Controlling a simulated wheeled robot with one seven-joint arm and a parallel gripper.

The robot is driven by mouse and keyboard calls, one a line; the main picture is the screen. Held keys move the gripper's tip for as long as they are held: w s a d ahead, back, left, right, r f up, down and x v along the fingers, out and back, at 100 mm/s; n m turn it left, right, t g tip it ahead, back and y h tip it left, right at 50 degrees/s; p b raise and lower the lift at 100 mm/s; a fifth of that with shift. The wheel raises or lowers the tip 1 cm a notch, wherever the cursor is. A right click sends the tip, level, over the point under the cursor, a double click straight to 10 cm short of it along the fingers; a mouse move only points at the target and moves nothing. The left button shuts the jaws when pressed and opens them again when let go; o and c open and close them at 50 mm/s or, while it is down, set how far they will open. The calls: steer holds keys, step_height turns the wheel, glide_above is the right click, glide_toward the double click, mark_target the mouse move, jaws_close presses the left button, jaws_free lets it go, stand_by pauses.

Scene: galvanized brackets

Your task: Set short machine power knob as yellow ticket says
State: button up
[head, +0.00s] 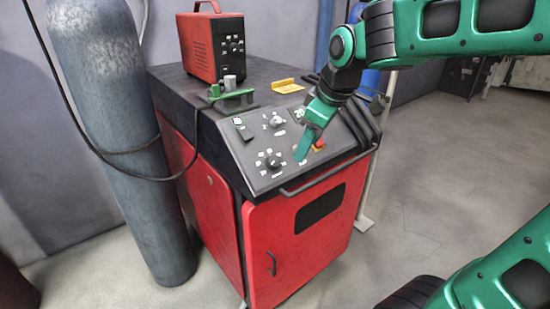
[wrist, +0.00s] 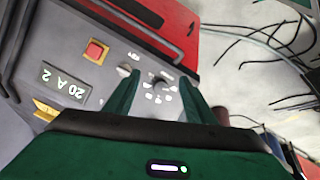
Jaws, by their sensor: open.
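My gripper (head: 304,148) is open and empty above the sloped control panel of a red machine (head: 320,240). In the wrist view my gripper (wrist: 159,78) has its fingers on either side of a black knob (wrist: 161,86) ringed by white labels, apparently beyond the tips; contact cannot be told. A black knob (head: 272,160) with white marks sits at the panel's lower left in the head view, and a pale knob (head: 277,119) sits higher. A yellow folded card (head: 286,87), possibly the ticket, stands on the machine's top; its writing is unreadable here.
A red box unit (head: 212,48) stands at the back of the top. A green object (head: 230,92) lies before it. A red button (wrist: 96,50) and a display (wrist: 63,82) share the panel. A gas cylinder (head: 115,130) stands left; a handle bar (head: 325,175) runs along the front.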

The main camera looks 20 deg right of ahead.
mark_target(275, 160)
steer(key=w+a+r+n, duration=0.1)
steer(key=w+a+n, duration=0.1)
steer(key=w+a, duration=0.15)
steer(key=shift+t+y, duration=0.3)
steer(key=x, duration=1)
steer(key=shift+s+a, duration=0.1)
steer(key=shift+a, duration=0.25)
steer(key=shift+r, duration=0.1)
steer(key=shift+c, duration=0.6)
steer(key=c, duration=0.9)
